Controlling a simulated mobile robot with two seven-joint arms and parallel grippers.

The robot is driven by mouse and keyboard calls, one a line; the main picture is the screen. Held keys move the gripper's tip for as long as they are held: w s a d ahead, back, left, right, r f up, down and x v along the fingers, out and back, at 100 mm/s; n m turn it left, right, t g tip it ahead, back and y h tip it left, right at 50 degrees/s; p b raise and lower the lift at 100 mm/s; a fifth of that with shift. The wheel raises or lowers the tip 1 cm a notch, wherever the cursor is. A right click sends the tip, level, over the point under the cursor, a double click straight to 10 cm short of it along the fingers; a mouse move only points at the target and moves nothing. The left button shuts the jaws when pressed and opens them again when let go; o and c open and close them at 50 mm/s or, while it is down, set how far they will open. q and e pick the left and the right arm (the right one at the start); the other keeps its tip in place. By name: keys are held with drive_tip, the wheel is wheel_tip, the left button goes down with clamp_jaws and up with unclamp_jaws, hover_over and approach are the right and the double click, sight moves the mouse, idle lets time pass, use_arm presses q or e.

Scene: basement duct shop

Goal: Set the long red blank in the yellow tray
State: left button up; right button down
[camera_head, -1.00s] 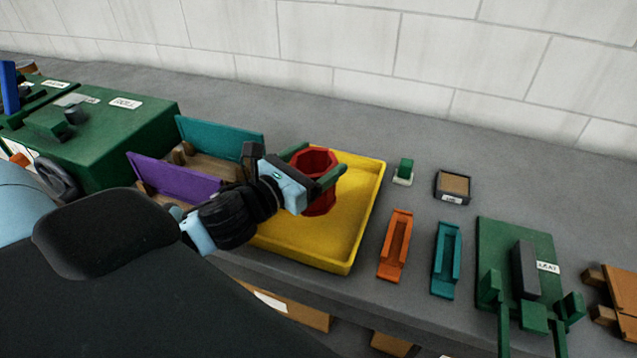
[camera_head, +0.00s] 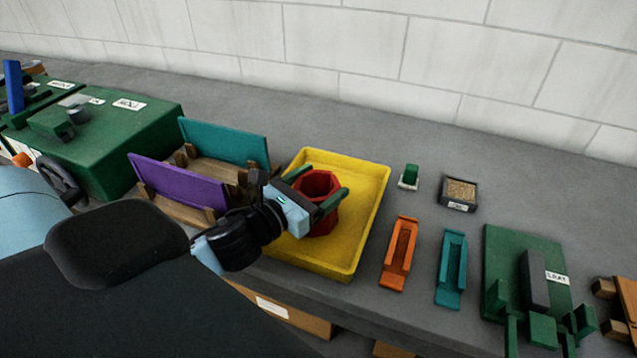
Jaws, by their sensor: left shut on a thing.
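The red blank (camera_head: 322,218) is a faceted, hollow piece with an open top, seen from above. My left gripper (camera_head: 317,188) is shut on it, with one green finger on each side of its upper rim. The blank is over the inside of the yellow tray (camera_head: 372,215), nearer its left side. I cannot tell whether its bottom touches the tray floor. The gripper and wrist hide part of the tray's left edge. My right gripper is not in view.
Purple (camera_head: 175,190) and teal (camera_head: 225,143) panels stand in a wooden rack left of the tray. An orange channel piece (camera_head: 400,255) and a teal one (camera_head: 451,270) lie to its right, before a green fixture (camera_head: 505,250). The bench behind the tray is clear.

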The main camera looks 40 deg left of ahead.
use_arm(q)
drive_tip(key=o, duration=1.1)
drive_tip(key=shift+r, duration=0.2)
drive_tip(key=shift+s+f, duration=0.15)
drive_tip(key=shift+s, duration=0.15)
drive_tip(key=s, duration=0.3)
drive_tip(key=s+a, duration=0.1)
drive_tip(key=s, duration=0.7)
drive_tip(key=shift+s+a, duration=0.15)
drive_tip(key=shift+a, duration=0.25)
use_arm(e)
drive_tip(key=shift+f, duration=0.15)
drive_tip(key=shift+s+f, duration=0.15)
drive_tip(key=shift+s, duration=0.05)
